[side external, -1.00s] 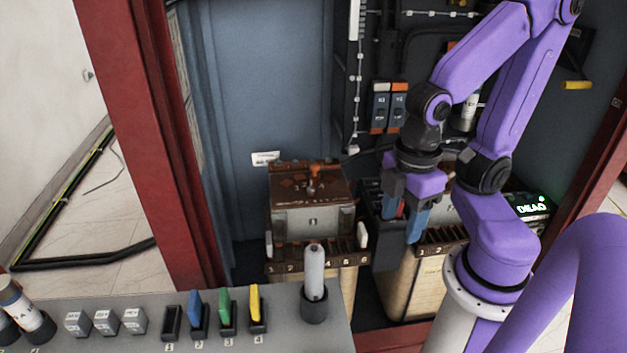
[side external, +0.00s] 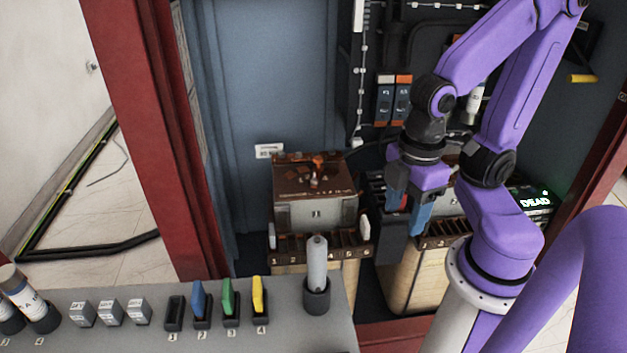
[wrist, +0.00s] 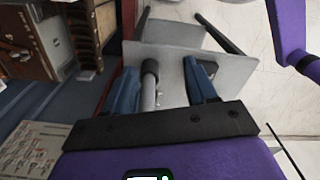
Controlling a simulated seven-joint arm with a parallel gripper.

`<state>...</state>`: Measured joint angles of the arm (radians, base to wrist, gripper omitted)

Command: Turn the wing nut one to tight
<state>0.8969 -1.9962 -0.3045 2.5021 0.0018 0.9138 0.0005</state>
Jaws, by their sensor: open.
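A brown-topped box (side external: 316,185) with a grey front stands in the cabinet in the side external view. A small orange-red part (side external: 317,160) and a pale stud-like part (side external: 314,182) are on its lid. They are too small for me to tell which is wing nut one. My gripper (side external: 408,208), with blue fingers, is right of the box and apart from it. In the wrist view my gripper (wrist: 160,72) is open and empty. A brown box-like part (wrist: 28,42) shows at that view's upper left.
A grey console (side external: 130,335) in front carries a grey upright post (side external: 317,262) and blue, green and yellow levers (side external: 257,295). A numbered terminal strip (side external: 318,252) fronts the box. A second terminal unit (side external: 447,238) is close beside my gripper. A display (side external: 533,203) reads DEAD.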

